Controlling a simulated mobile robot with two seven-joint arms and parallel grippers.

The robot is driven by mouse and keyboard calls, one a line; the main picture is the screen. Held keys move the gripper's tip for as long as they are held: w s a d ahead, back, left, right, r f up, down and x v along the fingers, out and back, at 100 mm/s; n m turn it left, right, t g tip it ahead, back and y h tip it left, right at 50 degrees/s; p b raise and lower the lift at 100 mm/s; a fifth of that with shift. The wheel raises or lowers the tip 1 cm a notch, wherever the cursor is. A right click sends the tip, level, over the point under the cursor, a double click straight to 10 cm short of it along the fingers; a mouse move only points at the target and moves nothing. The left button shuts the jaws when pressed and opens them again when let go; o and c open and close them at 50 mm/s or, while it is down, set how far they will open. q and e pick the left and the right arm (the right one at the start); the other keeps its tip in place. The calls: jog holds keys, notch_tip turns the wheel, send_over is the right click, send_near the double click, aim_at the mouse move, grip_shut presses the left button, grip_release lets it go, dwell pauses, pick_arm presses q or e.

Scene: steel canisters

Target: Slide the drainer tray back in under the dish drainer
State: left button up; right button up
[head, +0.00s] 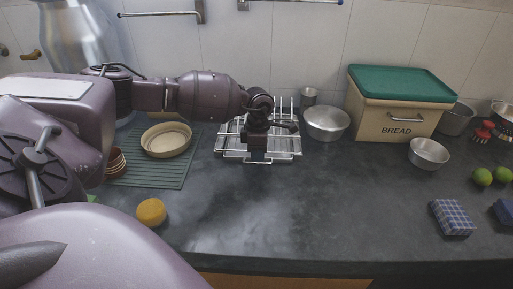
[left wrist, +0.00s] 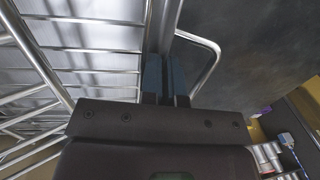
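The wire dish drainer (head: 290,141) stands on the dark counter near the back wall, with bare upright wires. In the left wrist view its rods fill the left side, over the pale grey drainer tray (left wrist: 88,62). The tray's front edge pokes out a little below the drainer in the head view. My left gripper (head: 258,157) points down at the drainer's front edge. In the left wrist view its blue fingertips (left wrist: 166,78) are close together at the front rail, apparently pinching the tray's thin front edge; the contact is partly hidden. My right gripper is out of view.
A green ribbed mat (head: 170,173) with a cream bowl (head: 166,139) lies left of the drainer. A lidded steel pot (head: 326,122) and a bread box (head: 395,118) stand right. The counter before the drainer is clear.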

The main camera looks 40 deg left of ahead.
pick_arm(q)
jog(key=shift+t, duration=0.4)
jog(key=w+r, duration=0.1)
jog(key=r, duration=0.1)
jog(key=w+a+r+p, duration=0.1)
jog(key=r, duration=0.2)
jog(key=w+a+r, duration=0.1)
jog(key=r, duration=0.1)
jog(key=shift+r+p, duration=0.3)
jog(key=shift+r, duration=0.1)
jog(key=shift+c, duration=0.3)
jog(key=shift+o, duration=1.2)
jog(key=r, duration=0.1)
jog(key=s+r, duration=0.1)
jog(key=r, duration=0.1)
jog(key=shift+s+d+g+p, duration=0.25)
jog(key=shift+g+p, duration=0.05)
jog(key=shift+s+d, duration=0.25)
jog(key=shift+d, duration=0.05)
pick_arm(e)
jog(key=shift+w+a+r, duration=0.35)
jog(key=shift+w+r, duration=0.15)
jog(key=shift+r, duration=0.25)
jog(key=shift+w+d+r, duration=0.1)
pick_arm(q)
jog(key=shift+s+f, duration=0.1)
